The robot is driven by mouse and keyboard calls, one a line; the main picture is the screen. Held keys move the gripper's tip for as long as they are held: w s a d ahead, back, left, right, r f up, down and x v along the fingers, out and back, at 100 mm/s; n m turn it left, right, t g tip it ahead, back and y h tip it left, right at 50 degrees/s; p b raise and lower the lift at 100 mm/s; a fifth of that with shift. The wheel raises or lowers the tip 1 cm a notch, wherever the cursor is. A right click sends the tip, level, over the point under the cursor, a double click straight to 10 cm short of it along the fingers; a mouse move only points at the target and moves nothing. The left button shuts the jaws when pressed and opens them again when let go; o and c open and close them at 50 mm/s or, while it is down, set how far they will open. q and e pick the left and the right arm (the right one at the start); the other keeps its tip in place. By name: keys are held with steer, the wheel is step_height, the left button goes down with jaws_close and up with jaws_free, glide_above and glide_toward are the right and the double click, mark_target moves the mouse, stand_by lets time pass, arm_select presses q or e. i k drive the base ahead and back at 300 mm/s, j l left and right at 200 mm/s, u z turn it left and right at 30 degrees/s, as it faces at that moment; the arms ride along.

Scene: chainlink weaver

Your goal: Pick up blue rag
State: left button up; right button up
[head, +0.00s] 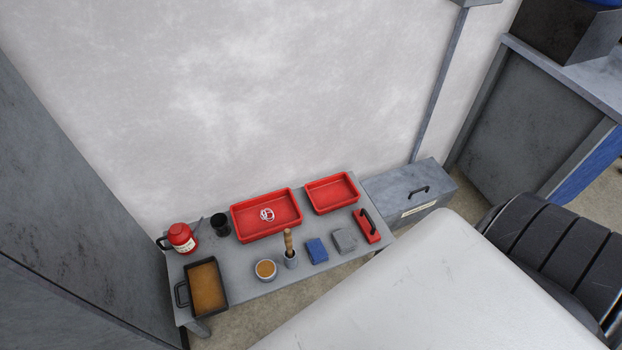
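The blue rag (317,250) is a small folded blue cloth lying on the grey bench (240,260) along the wall. It sits near the bench's front edge, between a small cup with a wooden-handled tool and a folded grey rag (344,240). Nothing covers it. Neither of my grippers is in the head view.
On the bench are two red trays (240,224) (311,196), a red can (181,238), a black cup (220,225), a pan (206,288), a bowl (265,270), the tool cup (290,260) and a red handled item (368,226). A grey box (405,185) stands right.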

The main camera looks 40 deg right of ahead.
mark_target(317, 254)
steer(key=z, duration=1.2)
